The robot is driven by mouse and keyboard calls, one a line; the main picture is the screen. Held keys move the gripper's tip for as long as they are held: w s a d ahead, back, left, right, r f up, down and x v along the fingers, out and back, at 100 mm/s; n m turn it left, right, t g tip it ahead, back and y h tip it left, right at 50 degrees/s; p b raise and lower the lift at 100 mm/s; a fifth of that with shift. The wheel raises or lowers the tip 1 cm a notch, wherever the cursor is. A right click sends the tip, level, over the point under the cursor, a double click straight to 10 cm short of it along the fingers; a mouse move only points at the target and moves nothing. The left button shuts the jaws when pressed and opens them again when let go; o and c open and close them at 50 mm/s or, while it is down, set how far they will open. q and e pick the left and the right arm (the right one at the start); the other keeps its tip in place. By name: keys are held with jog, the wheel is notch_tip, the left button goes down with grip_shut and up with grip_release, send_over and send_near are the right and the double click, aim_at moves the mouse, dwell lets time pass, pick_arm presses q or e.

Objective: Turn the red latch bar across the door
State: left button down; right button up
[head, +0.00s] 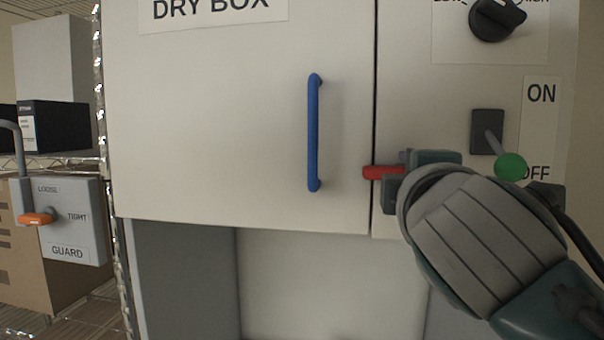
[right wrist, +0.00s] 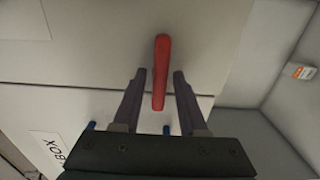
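The red latch bar (head: 381,172) lies level at the right edge of the white dry box door (head: 220,120), and its left end overlaps the door seam. My right gripper (head: 398,172) is at the bar and hides its right part in the head view. In the right wrist view the whole red bar (right wrist: 161,65) shows between the two fingers of my right gripper (right wrist: 159,74). There is a gap on both sides, so the gripper is open around the bar. The door looks shut. My left gripper is not in view.
A blue door handle (head: 314,133) stands left of the bar. A green-tipped switch lever (head: 511,166) is close above my right wrist, with a black knob (head: 497,18) higher up. A guard box (head: 72,222) with an orange-ended lever is at far left.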

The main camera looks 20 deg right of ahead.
jog(key=shift+o, duration=0.6)
jog(key=b+v, duration=0.4)
jog(key=v, duration=0.6)
jog(key=shift+b, duration=0.4)
